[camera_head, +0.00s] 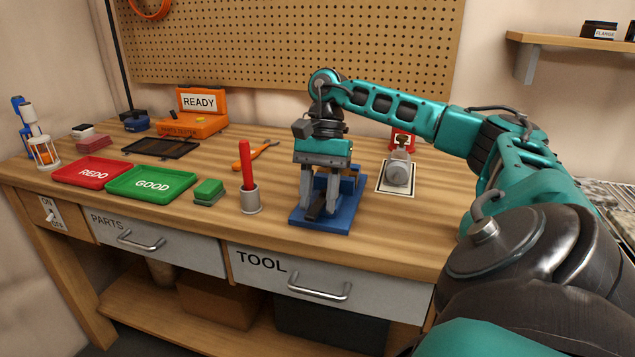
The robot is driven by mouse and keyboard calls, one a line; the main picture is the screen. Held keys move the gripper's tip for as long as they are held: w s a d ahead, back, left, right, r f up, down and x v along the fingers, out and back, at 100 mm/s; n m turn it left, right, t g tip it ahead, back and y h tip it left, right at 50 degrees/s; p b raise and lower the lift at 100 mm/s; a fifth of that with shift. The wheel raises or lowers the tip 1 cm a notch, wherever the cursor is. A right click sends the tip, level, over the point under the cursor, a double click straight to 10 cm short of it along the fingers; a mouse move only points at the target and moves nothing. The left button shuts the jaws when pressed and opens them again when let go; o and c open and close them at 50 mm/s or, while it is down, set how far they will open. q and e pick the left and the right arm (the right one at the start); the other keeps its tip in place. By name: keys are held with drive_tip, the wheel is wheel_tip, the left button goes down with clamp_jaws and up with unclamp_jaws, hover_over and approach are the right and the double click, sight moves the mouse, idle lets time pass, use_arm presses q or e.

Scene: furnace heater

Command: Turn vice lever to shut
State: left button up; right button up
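The vice has a blue base (343,222) and stands on the workbench near its front edge, right of centre. A dark bar that looks like its lever (314,211) sticks out towards me, low at the front. My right gripper (319,207) points straight down over the vice, with its two grey fingers apart on either side of the dark bar. I cannot tell whether a finger touches it. The gripper hides most of the vice's jaws and upper body. My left gripper is not in view.
A grey holder (250,200) with a red stick stands just left of the vice. A green block (209,192) and the GOOD tray (150,183) lie further left. A grey device (399,174) on a white plate stands right of the vice. The TOOL drawer (320,286) is closed below.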

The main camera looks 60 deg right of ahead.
sight(320, 200)
drive_tip(key=shift+o, duration=0.5)
drive_tip(key=shift+w+d+r, duration=0.1)
drive_tip(key=shift+r, duration=0.25)
drive_tip(key=p+v, duration=0.1)
drive_tip(key=v, duration=0.4)
drive_tip(key=shift+r+p, duration=0.1)
drive_tip(key=shift+p, duration=0.3)
use_arm(q)
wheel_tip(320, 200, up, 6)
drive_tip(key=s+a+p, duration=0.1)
drive_tip(key=p, duration=0.5)
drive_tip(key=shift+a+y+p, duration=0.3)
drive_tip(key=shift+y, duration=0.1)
use_arm(e)
drive_tip(key=v, duration=0.6)
drive_tip(key=shift+r, duration=0.45)
drive_tip(key=shift+d, duration=0.15)
